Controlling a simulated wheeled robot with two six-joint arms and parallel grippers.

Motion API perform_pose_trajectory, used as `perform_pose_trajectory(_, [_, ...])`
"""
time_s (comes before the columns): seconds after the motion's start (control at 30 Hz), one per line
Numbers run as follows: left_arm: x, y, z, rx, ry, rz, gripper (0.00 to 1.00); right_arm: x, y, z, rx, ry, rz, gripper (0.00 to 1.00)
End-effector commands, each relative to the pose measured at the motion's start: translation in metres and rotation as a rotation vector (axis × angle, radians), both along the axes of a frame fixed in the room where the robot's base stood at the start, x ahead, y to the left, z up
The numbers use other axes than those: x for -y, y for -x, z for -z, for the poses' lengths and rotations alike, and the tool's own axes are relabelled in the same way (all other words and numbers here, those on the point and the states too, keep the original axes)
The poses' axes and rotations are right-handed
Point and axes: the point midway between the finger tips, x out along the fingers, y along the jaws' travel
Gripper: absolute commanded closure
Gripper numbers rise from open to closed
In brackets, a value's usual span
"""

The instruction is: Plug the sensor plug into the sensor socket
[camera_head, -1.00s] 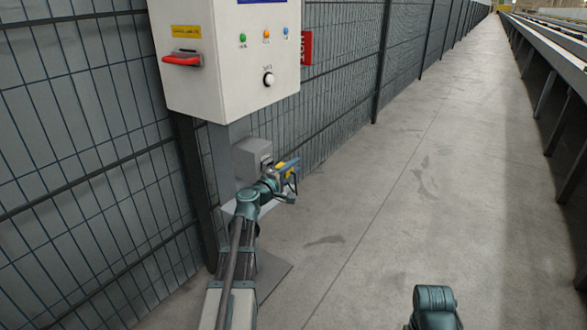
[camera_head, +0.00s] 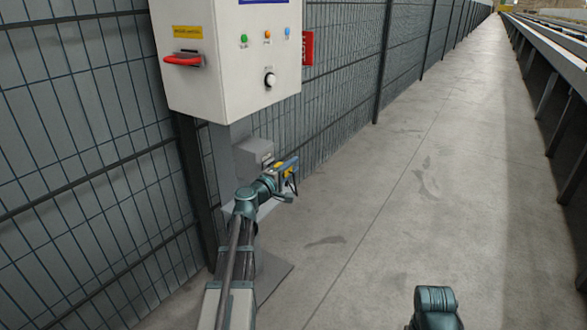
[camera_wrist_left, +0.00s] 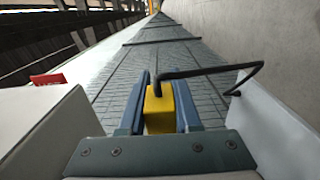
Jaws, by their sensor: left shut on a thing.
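My left gripper (camera_head: 288,168) is shut on the yellow sensor plug (camera_wrist_left: 159,108), which sits between its two blue fingers in the left wrist view. A black cable runs from the plug to the right in that view. In the head view the gripper is just right of a small grey box (camera_head: 252,156) on the post below the control cabinet. I cannot make out the sensor socket in either view. Only a dark teal link of my right arm shows at the bottom of the head view; its gripper is not in view.
A white control cabinet (camera_head: 228,75) with a red handle (camera_head: 183,60), coloured lamps and a knob hangs above the gripper. A mesh fence (camera_head: 100,150) runs behind it. The concrete floor (camera_head: 400,190) to the right is clear, up to a long conveyor structure (camera_head: 555,70).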

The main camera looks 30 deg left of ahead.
Motion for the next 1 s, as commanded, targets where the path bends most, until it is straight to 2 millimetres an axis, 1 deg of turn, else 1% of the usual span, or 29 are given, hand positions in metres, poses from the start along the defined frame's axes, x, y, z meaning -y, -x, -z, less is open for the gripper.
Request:
perform_pose_trajectory(0.8, [-0.020,-0.001,0.000,0.000,0.000,-0.002,1.00,0.000,0.000,0.000,0.000,0.000,0.000,0.50])
perform_pose_trajectory(0.83, [-0.020,-0.001,0.000,0.000,0.000,-0.002,0.64,0.000,0.000,0.000,0.000,0.000,0.000,0.50])
perform_pose_trajectory(0.97, [-0.019,-0.001,0.000,0.000,0.000,-0.002,0.41,0.000,0.000,0.000,0.000,0.000,0.000,0.50])
perform_pose_trajectory(1.0, [-0.019,-0.001,0.000,0.000,0.000,-0.002,0.34,0.000,0.000,0.000,0.000,0.000,0.000,0.50])
